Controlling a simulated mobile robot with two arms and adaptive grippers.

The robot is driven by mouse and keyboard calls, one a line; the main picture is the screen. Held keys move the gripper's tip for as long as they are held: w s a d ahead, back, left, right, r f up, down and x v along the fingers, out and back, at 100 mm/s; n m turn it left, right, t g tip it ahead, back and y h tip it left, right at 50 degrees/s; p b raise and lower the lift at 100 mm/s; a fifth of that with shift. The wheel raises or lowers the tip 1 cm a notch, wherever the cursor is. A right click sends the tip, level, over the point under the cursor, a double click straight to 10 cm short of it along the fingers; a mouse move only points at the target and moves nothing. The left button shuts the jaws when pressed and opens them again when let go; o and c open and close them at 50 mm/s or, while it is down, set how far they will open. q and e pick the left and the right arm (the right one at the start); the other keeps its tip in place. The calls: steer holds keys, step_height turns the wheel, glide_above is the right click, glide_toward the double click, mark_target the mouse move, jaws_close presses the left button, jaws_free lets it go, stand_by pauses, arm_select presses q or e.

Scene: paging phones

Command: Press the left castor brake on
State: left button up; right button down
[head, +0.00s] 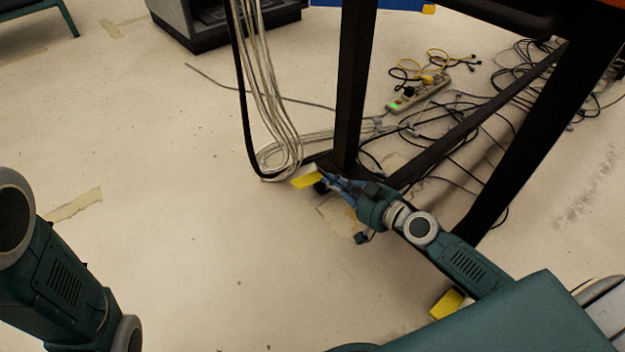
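The left castor brake is a yellow tab (305,177) at the foot of the dark frame's left leg (352,90). My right gripper (326,180) is low over the floor, with its blue fingers pointing at this tab. The tips are at or very close to the tab's right side; I cannot tell whether they touch. The castor itself is mostly hidden by the gripper and leg. I cannot tell whether the fingers are open or shut. A second yellow tab (446,304) shows at the lower right, partly covered by my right arm. My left arm is at the left edge; its gripper is not in view.
A bundle of pale cables (262,90) hangs down and loops on the floor just left of the leg. A power strip (418,93) and tangled cables lie behind the frame's lower bar (480,115).

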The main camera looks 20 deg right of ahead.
steer(key=b, duration=0.1)
glide_above(304, 186)
steer(key=d, duration=0.1)
steer(key=shift+w+f, duration=0.25)
steer(key=shift+f, duration=0.95)
steer(key=f+b, duration=0.1)
steer(key=f, duration=0.1)
steer(key=f+b, duration=0.1)
steer(key=f, duration=0.1)
steer(key=shift+s+a+b, duration=0.25)
steer(key=shift+a+b, duration=0.05)
steer(key=shift+a, duration=0.05)
steer(key=shift+a+r, duration=0.1)
steer(key=shift+a, duration=0.05)
